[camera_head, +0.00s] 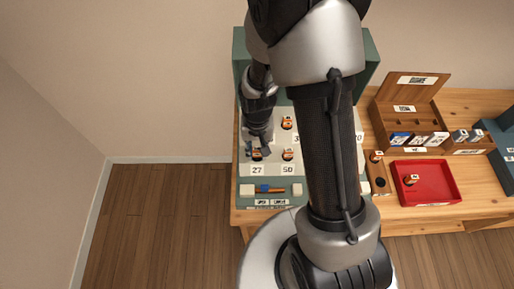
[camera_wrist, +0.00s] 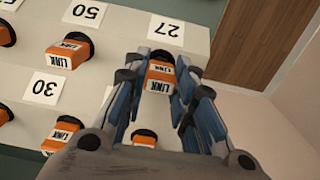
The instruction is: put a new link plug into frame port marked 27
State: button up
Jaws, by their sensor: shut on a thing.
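In the wrist view an orange link plug (camera_wrist: 160,76) with a white LINK label is between the two fingers of my gripper (camera_wrist: 158,82), which is shut on it. The plug is beside the label marked 27 (camera_wrist: 166,30), at that label's place on the pale frame panel (camera_wrist: 115,35). I cannot tell how deep it sits. In the head view my gripper (camera_head: 258,150) is at the panel's left column, just above the 27 label (camera_head: 257,170). The plug (camera_head: 257,156) shows there, partly hidden by the fingers.
Other link plugs stand by labels 50 (camera_wrist: 70,52) and 30 (camera_wrist: 66,130), and one is close under my gripper (camera_wrist: 145,138). A red tray (camera_head: 440,195) with a plug (camera_head: 411,180) and a wooden box (camera_head: 408,110) stand right. My arm hides the panel's middle.

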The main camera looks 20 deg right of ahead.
jog(key=shift+f+b, duration=0.3)
jog(key=shift+f, duration=0.15)
jog(key=o, duration=1)
jog(key=shift+o, duration=1.2)
jog(key=shift+r, duration=0.1)
jog(key=shift+r+p, duration=2.9)
jog(key=shift+r, duration=0.8)
jog(key=shift+r, duration=0.1)
